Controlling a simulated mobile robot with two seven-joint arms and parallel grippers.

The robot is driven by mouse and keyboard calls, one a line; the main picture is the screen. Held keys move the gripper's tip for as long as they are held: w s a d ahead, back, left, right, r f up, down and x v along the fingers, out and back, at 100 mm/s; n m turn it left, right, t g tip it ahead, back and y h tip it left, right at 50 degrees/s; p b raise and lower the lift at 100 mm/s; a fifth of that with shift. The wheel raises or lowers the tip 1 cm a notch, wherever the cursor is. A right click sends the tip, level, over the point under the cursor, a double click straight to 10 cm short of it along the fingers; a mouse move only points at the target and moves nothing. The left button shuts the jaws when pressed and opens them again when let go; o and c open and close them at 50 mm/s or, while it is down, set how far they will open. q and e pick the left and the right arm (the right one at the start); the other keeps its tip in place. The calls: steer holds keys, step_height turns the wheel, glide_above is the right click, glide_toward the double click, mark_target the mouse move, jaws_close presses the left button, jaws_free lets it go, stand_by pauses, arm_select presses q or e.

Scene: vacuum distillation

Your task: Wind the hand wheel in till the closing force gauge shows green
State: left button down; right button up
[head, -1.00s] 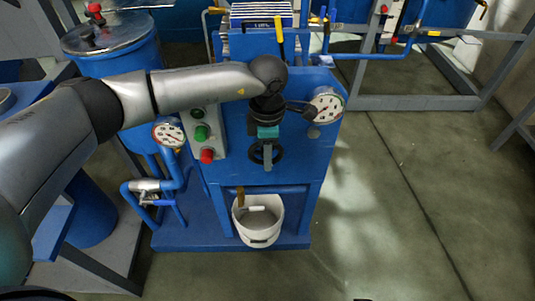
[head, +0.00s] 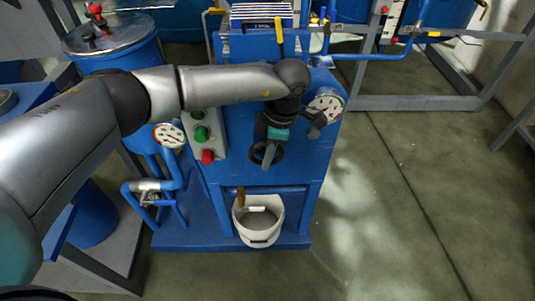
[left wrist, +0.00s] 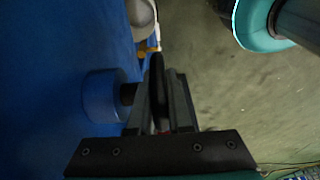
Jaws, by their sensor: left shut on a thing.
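The black hand wheel (head: 254,157) sits on the front of the blue press-like machine (head: 232,125). My left gripper (head: 268,154) reaches down to it from above and is shut on its rim. In the left wrist view the wheel (left wrist: 156,75) shows edge-on between the two fingers, beside a blue hub (left wrist: 103,94) on the machine. A round white dial gauge (head: 326,104) is at the machine's upper right, partly overlapped by my wrist. Its needle and coloured marks are too small to read surely. My right gripper is not in view.
A second gauge (head: 168,134) and a button box (head: 204,138) with green and red buttons are left of the wheel. A white bucket (head: 258,232) stands below. Blue pipes and a lidded vessel (head: 112,38) are at left. The floor to the right is clear.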

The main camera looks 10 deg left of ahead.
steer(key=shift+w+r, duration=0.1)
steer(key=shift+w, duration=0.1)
arm_select(q)
steer(key=c, duration=0.8)
jaws_free()
steer(key=shift+c, duration=0.2)
steer(key=shift+r, duration=0.1)
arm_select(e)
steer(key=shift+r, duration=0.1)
arm_select(q)
steer(key=shift+r, duration=0.3)
steer(key=d+r+p, duration=0.3)
steer(key=r+p, duration=0.1)
steer(key=r, duration=1)
steer(key=shift+w+d, duration=0.25)
steer(key=shift+w, duration=0.2)
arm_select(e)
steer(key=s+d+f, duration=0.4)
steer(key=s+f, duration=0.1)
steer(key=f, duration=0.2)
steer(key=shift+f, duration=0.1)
